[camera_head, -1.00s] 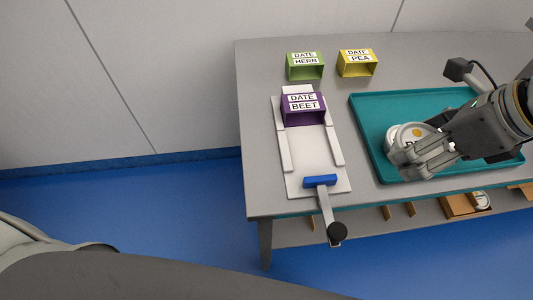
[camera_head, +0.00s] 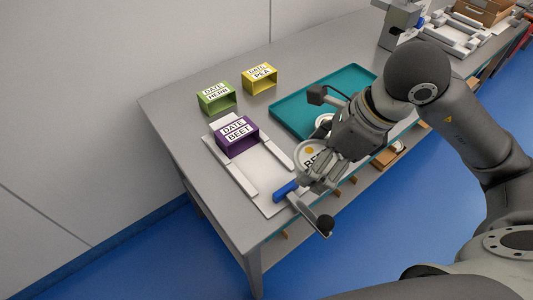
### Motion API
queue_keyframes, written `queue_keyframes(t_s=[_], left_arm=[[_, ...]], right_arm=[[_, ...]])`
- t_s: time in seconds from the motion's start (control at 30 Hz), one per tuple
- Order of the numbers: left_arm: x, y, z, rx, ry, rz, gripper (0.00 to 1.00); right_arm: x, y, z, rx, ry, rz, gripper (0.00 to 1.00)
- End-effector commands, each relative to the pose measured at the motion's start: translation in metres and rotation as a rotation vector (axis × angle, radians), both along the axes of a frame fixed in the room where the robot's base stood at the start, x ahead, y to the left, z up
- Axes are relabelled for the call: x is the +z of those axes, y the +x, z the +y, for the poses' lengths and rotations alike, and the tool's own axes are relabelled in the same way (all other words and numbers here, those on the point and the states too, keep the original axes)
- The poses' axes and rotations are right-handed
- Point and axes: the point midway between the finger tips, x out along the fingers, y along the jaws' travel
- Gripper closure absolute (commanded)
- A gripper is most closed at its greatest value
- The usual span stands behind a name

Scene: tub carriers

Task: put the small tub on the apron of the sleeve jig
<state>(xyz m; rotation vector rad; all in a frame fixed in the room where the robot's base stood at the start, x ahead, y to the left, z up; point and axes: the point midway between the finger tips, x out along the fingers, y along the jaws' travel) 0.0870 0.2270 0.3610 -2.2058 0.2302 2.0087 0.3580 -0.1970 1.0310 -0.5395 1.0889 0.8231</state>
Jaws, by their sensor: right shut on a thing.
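My right gripper (camera_head: 314,172) is shut on a small white tub (camera_head: 309,156), whose lid carries an orange spot and a label starting "BE"; the fingers hide part of it. The tub is held between the teal tray and the right side of the sleeve jig. The sleeve jig (camera_head: 233,174) is a white plate with side rails and a blue-headed lever (camera_head: 287,190) at its front. A purple sleeve marked DATE BEET (camera_head: 238,136) sits at its back. The bare white apron (camera_head: 262,182) lies in front of the sleeve. My left gripper is not in view.
A green DATE HERB sleeve (camera_head: 216,99) and a yellow DATE PEA sleeve (camera_head: 260,79) stand behind the jig. The teal tray (camera_head: 290,112) holds another white tub (camera_head: 324,119), partly hidden by my arm. The grey table (camera_head: 171,110) is clear at left.

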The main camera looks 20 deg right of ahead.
Motion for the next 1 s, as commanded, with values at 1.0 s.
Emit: queue_keyframes(t_s=[1.0], left_arm=[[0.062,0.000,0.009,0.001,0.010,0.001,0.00]], right_arm=[[-0.101,0.102,0.063,0.004,-0.006,0.001,0.52]])
